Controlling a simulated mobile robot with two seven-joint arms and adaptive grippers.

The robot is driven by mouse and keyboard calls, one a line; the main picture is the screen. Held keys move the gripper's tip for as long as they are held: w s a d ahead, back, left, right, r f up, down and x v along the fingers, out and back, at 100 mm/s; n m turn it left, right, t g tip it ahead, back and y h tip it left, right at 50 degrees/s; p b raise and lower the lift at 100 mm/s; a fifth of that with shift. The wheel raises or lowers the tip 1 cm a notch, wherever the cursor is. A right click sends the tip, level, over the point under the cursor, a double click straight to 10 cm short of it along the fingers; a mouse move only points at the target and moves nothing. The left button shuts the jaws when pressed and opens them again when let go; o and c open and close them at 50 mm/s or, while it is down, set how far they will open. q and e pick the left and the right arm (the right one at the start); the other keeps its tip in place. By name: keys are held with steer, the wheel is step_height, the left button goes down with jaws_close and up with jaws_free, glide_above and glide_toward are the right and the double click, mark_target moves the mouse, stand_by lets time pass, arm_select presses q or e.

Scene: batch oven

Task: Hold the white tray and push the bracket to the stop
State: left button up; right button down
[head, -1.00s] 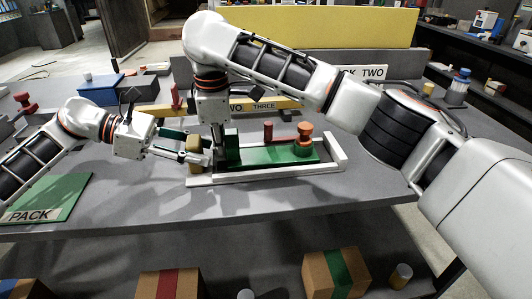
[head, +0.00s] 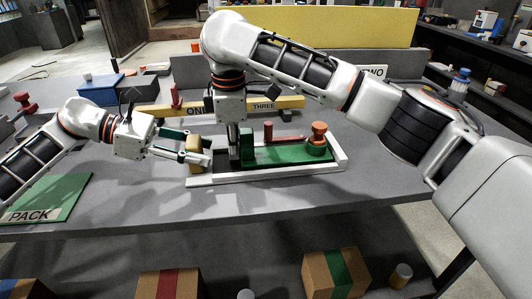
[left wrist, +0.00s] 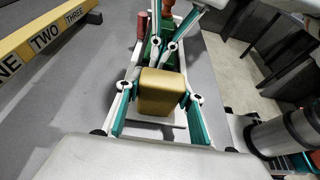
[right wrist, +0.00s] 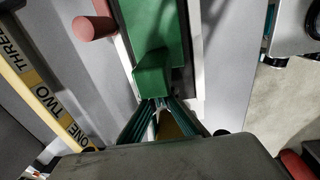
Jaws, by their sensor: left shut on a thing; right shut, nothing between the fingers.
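The white tray (head: 270,177) lies on the grey table, a low open frame. The green bracket (head: 285,157) lies in it, close to the tray's right end wall; I cannot tell if they touch. An orange knobbed piece (head: 319,135) stands at the bracket's right end. My left gripper (head: 206,155) is shut on a tan block (head: 194,150) at the tray's left end; the block also shows in the left wrist view (left wrist: 160,92). My right gripper (head: 234,162) is shut and empty, pointing down at the bracket's left end. In the right wrist view, the bracket's raised end (right wrist: 152,75) is just beyond its fingertips.
A yellow strip (head: 290,103) with number labels lies farther back. A green PACK mat (head: 55,200) and blue box (head: 100,92) are at left. The table's front is clear.

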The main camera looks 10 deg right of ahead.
steer(key=shift+a, duration=0.55)
step_height(320, 180, up, 7)
stand_by(0.5)
arm_select(q)
steer(key=o, duration=1.3)
steer(key=v, duration=1.2)
